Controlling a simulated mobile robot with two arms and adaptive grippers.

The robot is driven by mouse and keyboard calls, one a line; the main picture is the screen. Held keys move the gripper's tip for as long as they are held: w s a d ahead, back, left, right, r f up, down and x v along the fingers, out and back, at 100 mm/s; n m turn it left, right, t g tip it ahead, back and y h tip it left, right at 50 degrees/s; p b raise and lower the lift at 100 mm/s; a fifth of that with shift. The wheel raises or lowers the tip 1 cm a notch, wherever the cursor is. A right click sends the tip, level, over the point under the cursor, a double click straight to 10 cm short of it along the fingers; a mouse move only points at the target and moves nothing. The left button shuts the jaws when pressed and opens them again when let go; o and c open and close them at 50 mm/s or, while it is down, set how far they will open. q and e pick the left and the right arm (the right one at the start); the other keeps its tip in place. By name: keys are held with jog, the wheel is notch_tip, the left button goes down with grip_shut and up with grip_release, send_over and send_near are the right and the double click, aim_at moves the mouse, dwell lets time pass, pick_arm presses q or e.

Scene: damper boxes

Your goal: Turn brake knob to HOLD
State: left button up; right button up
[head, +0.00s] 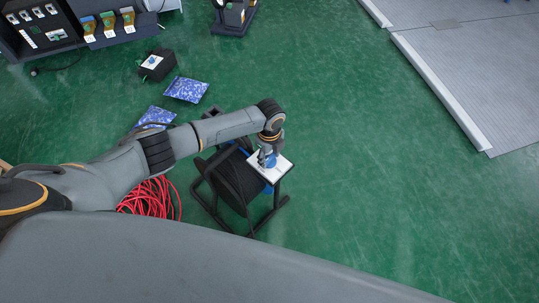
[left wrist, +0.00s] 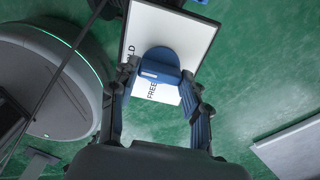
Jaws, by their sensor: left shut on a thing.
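The blue brake knob (left wrist: 160,62) sits on a white label plate (left wrist: 200,32) marked FREE and, partly cut off, "LD". In the left wrist view the knob's grip bar lies between my left gripper's fingers (left wrist: 162,84), which are shut on it. The bar carries a pale mark and lies beside the word FREE. In the head view my left gripper (head: 268,158) comes down over the plate (head: 282,165) on top of a black cable reel stand (head: 232,180), hiding most of the knob. My right gripper is not in view.
A coil of red cable (head: 150,198) lies on the green floor left of the stand. Blue patterned packets (head: 186,89) and a black box (head: 157,65) lie farther back. A grey ramp edge (head: 440,92) is at right. The floor right of the stand is clear.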

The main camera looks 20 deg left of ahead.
aim_at(270, 158)
pick_arm(q)
jog(key=o, duration=1.2)
jog(key=shift+c, duration=0.2)
jog(key=shift+r, duration=0.15)
notch_tip(270, 158, up, 12)
jog(key=shift+s+d+f, duration=0.1)
jog(key=shift+f, duration=0.1)
